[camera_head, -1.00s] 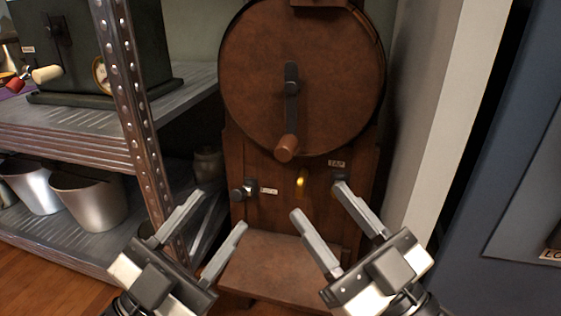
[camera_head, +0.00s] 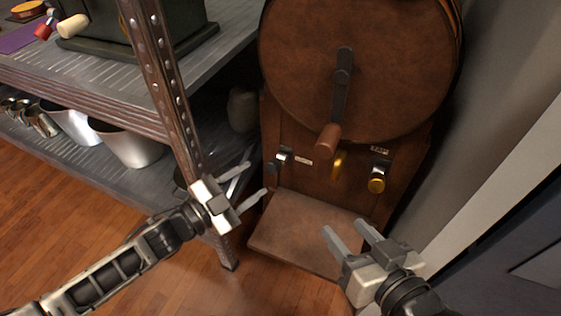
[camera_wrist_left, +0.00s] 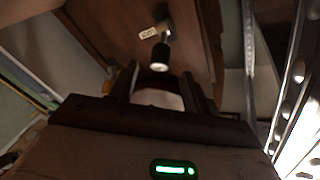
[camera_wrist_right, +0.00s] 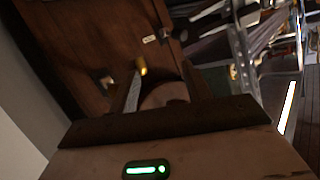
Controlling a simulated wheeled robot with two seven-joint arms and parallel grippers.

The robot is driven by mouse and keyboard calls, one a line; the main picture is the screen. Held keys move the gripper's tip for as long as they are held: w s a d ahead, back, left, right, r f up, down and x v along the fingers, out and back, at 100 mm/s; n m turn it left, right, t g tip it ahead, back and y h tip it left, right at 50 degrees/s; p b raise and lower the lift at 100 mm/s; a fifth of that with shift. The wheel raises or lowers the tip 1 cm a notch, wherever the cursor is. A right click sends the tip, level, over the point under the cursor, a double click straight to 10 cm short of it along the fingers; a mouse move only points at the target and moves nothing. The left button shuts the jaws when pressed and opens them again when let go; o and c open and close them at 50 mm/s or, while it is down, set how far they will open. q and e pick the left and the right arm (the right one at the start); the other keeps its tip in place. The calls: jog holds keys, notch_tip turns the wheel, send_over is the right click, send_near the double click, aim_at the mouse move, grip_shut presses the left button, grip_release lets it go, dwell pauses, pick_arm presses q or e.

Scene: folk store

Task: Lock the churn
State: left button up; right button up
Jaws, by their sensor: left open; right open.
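The churn (camera_head: 400,95) is a round brown wooden drum on a wooden stand, with a dark crank (camera_head: 341,95) hanging down to a wooden handle (camera_head: 328,141). My left gripper (camera_head: 257,179) is open and empty, below and left of the dark knob. My right gripper (camera_head: 342,226) is open and empty, below the brass-ended knob. The spout also shows in the right wrist view (camera_wrist_right: 143,70).
A metal shelf (camera_head: 120,78) with a riveted post (camera_head: 163,80) stands left of the churn and holds metal buckets (camera_head: 130,146) and a dark box (camera_head: 135,30). A wooden step (camera_head: 305,230) juts out below the panel. A grey wall (camera_head: 510,90) is close on the right.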

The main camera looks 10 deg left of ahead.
aim_at(280, 160)
pick_arm(q)
jog(key=b+x, duration=0.1)
jog(key=x, duration=0.7)
jog(key=shift+b, duration=0.35)
jog(key=shift+w+d, duration=0.4)
jog(key=shift+d, duration=0.05)
pick_arm(e)
jog(key=shift+w+a+r+m+t+y, duration=0.2)
jog(key=shift+a+r+m+t+y, duration=0.15)
jog(key=shift+r, duration=0.25)
pick_arm(q)
grip_shut()
jog(key=shift+f, duration=0.1)
pick_arm(e)
jog(key=shift+f, duration=0.2)
